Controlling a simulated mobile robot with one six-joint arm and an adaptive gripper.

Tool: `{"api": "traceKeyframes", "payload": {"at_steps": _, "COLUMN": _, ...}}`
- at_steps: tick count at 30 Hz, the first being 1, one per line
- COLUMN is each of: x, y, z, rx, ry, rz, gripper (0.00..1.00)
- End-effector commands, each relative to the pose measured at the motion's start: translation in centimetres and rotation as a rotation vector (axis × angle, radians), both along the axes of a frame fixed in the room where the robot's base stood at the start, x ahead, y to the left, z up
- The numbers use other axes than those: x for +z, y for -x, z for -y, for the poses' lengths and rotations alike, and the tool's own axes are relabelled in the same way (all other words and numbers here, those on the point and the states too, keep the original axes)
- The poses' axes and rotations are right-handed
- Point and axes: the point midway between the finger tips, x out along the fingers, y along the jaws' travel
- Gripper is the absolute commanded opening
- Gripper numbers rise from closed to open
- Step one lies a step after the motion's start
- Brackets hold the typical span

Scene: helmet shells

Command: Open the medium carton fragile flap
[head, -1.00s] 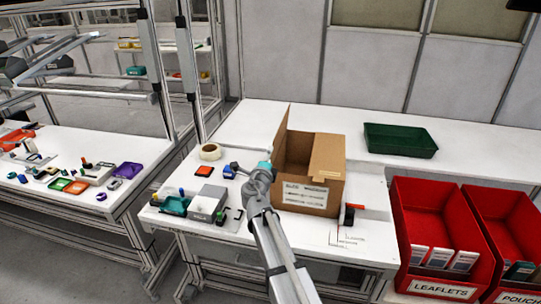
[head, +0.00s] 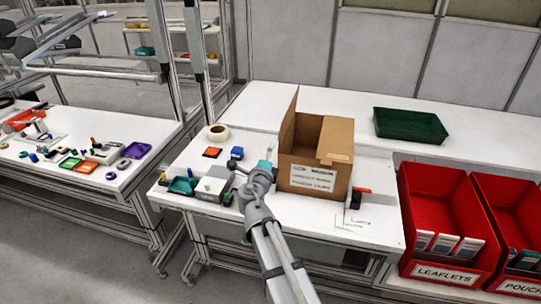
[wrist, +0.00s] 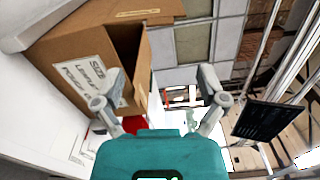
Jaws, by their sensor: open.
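The medium carton (head: 318,178) is a brown box on the white bench, with a printed white label on its front. One flap (head: 288,125) stands upright at its left. Another flap (head: 335,137) lies over the right part of the top, and a dark opening shows between them. My gripper (head: 264,168) is just left of the carton in the head view. In the wrist view my gripper (wrist: 162,90) is open, its two grey fingers apart with nothing between them. The carton (wrist: 85,55) fills the upper left there, partly behind the left finger. Which flap is the fragile one cannot be read.
A green tray (head: 410,127) stands behind right, and red bins (head: 445,220) at right. A tape roll (head: 218,132), an orange piece (head: 212,153), a blue piece (head: 237,153) and a grey box (head: 213,187) lie left of my gripper. The bench behind the carton is clear.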

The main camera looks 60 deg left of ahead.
Motion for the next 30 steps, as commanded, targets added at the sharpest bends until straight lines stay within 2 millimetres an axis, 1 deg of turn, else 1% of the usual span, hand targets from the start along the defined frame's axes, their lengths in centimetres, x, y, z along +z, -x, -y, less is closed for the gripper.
{"api": "traceKeyframes", "payload": {"at_steps": 1, "x": 0.0, "y": 0.0, "z": 0.0, "rx": 0.0, "ry": 0.0, "rz": 0.0, "gripper": 0.86}}
{"api": "traceKeyframes", "payload": {"at_steps": 5, "x": -0.1, "y": -0.1, "z": 0.1, "rx": -0.001, "ry": -0.01, "rz": -0.017, "gripper": 0.62}}
{"api": "traceKeyframes", "payload": {"at_steps": 6, "x": -0.2, "y": -0.2, "z": 0.1, "rx": -0.004, "ry": -0.019, "rz": -0.032, "gripper": 0.54}}
{"api": "traceKeyframes", "payload": {"at_steps": 8, "x": -0.5, "y": -0.5, "z": 0.2, "rx": -0.006, "ry": -0.039, "rz": -0.066, "gripper": 0.43}}
{"api": "traceKeyframes", "payload": {"at_steps": 9, "x": -0.7, "y": -0.7, "z": 0.3, "rx": -0.01, "ry": -0.058, "rz": -0.097, "gripper": 0.36}}
{"api": "traceKeyframes", "payload": {"at_steps": 11, "x": -1.2, "y": -1.0, "z": 0.5, "rx": -0.017, "ry": -0.095, "rz": -0.158, "gripper": 0.25}}
{"api": "traceKeyframes", "payload": {"at_steps": 12, "x": -1.5, "y": -1.3, "z": 0.6, "rx": -0.023, "ry": -0.126, "rz": -0.209, "gripper": 0.17}}
{"api": "traceKeyframes", "payload": {"at_steps": 15, "x": -2.6, "y": -2.2, "z": 1.1, "rx": -0.046, "ry": -0.223, "rz": -0.363, "gripper": 0.0}}
{"api": "traceKeyframes", "payload": {"at_steps": 22, "x": -5.6, "y": -3.9, "z": 2.1, "rx": -0.135, "ry": -0.509, "rz": -0.796, "gripper": 0.0}}
{"api": "traceKeyframes", "payload": {"at_steps": 30, "x": -8.6, "y": -5.0, "z": 3.1, "rx": -0.292, "ry": -0.87, "rz": -1.299, "gripper": 0.0}}
